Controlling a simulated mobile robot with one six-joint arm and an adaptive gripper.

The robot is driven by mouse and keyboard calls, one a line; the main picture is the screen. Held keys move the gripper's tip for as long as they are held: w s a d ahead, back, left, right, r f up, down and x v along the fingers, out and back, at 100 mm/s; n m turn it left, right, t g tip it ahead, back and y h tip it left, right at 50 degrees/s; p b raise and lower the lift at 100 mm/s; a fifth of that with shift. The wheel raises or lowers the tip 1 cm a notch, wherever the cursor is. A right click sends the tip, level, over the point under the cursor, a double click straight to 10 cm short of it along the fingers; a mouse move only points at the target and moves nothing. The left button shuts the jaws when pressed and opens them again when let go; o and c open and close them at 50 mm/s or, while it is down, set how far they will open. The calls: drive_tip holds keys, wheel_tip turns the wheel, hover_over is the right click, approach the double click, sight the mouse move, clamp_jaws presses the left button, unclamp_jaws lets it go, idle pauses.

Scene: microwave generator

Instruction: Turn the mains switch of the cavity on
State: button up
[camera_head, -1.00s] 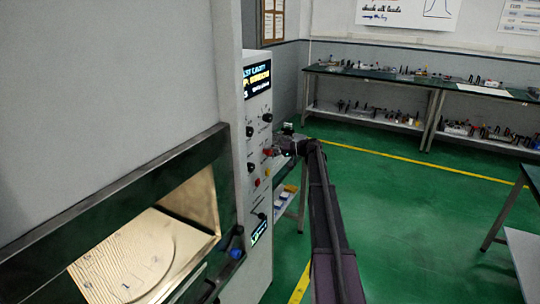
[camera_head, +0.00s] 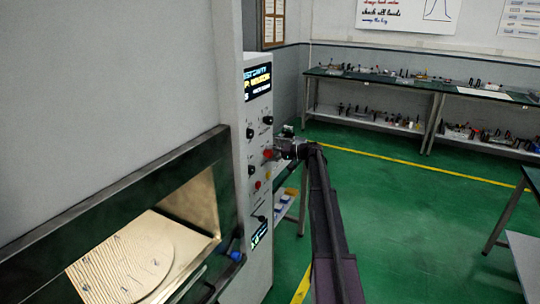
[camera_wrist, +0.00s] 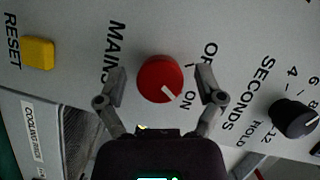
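The red mains knob (camera_wrist: 155,74) sits on the grey control panel between my gripper's two fingers in the wrist view. Its white mark points to the lower right, toward the printed ON; OFF is printed higher to the right. My gripper (camera_wrist: 160,80) is open, with one finger on each side of the knob and a visible gap on both sides. In the head view my gripper (camera_head: 277,152) is at the front of the cavity's control panel (camera_head: 257,110), by the red knob.
A yellow RESET button (camera_wrist: 38,53) is left of the knob, and a black SECONDS knob (camera_wrist: 293,118) is to the right. The cavity's open chamber (camera_head: 120,255) is at lower left. A bench (camera_head: 420,84) stands along the back wall; green floor is free to the right.

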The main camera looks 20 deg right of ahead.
drive_tip(key=shift+n+p, duration=0.3)
